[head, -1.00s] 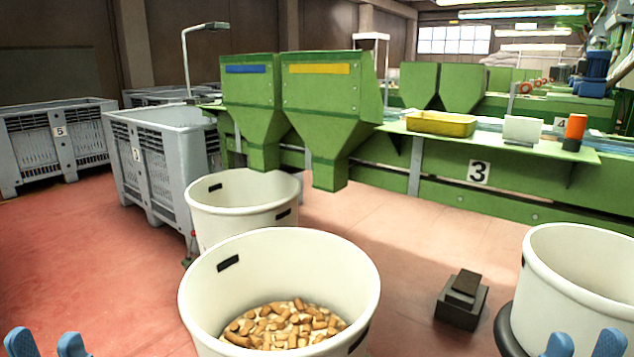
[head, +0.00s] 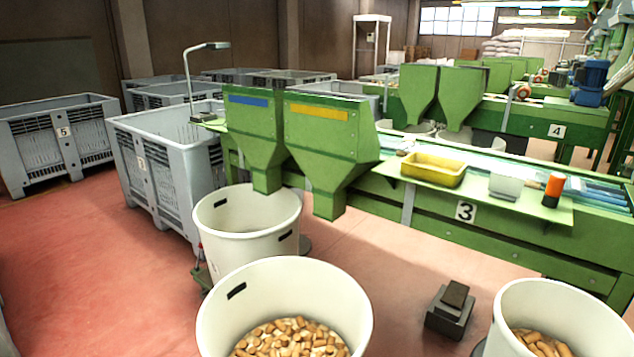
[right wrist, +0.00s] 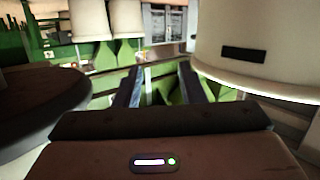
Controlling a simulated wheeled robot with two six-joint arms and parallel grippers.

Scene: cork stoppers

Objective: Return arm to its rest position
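My right gripper (right wrist: 160,78) shows in the right wrist view, with its two dark fingers apart and nothing visible between them. It is outside the head view. My left gripper is in neither current view. In the head view a white tub (head: 235,325) holding cork stoppers (head: 290,338) stands at the front centre. Another white tub (head: 505,308) with corks (head: 541,344) stands at the right edge. A pale tub wall with a dark handle slot (right wrist: 243,54) is close to the right gripper in the wrist view; I cannot tell which tub it is.
A third white tub (head: 225,232) stands under the green hoppers (head: 325,150). A dark pedal block (head: 450,310) lies on the red floor between the tubs. Grey crates (head: 165,165) stand at left. A green bench (head: 550,225) holds a yellow tray (head: 433,168). Floor at left is open.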

